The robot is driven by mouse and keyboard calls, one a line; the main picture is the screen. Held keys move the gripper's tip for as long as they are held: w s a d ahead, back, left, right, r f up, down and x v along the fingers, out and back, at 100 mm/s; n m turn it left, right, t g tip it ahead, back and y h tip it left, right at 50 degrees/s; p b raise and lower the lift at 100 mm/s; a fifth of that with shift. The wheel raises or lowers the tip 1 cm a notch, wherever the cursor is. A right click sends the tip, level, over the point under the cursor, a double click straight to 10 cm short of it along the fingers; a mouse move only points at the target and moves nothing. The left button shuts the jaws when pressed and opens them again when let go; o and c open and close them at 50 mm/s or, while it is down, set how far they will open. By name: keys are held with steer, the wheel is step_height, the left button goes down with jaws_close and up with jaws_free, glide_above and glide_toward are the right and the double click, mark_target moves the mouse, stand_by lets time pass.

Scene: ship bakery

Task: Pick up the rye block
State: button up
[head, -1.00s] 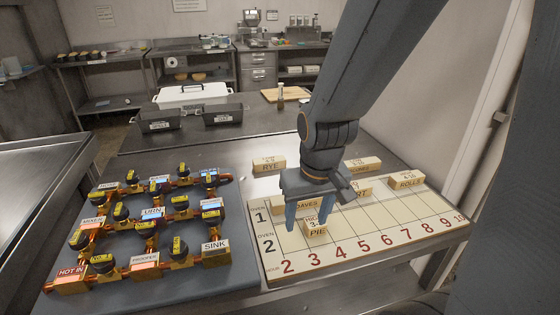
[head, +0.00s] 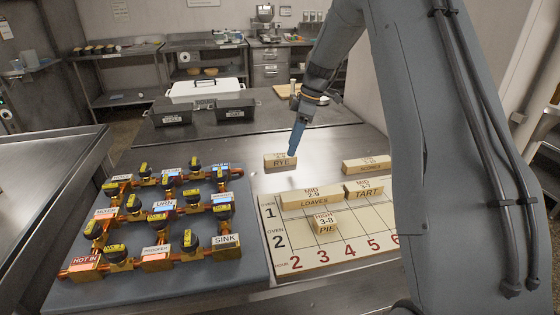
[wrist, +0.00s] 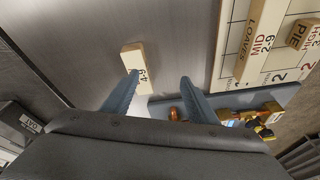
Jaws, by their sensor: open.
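The rye block (head: 281,161), a small wooden block labelled RYE, lies on the bare steel counter behind the oven board. My gripper (head: 292,152) is open and above it, with its fingers pointing down. In the wrist view the rye block (wrist: 132,58) lies beyond the left fingertip, which overlaps its near edge. The gap between the fingers of my gripper (wrist: 160,77) is empty and lies right of most of the block. I cannot tell the exact height above the block.
The oven board (head: 292,262) holds the loaves block (head: 310,199), tart block (head: 363,190) and pie block (head: 326,224). Another block (head: 366,166) lies right of the rye. A valve panel (head: 247,268) is at left. Dark bins (head: 172,115) stand behind.

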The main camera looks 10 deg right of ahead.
mark_target(282, 155)
steer(key=w+n, duration=0.2)
steer(key=w, duration=0.1)
steer(key=w+d+n+y, duration=0.1)
steer(key=shift+w+f, duration=0.2)
steer(key=shift+f, duration=0.2)
steer(key=shift+w+f+n, duration=0.1)
steer(key=shift+w+n, duration=0.05)
steer(key=shift+n, duration=0.15)
steer(key=shift+a+p+x, duration=0.2)
steer(key=shift+p+x, duration=0.7)
steer(key=shift+x, duration=0.95)
steer(key=shift+a+p+x, duration=0.2)
steer(key=shift+p+x, duration=0.7)
steer(key=shift+x, duration=1)
steer(key=c, duration=1.2)
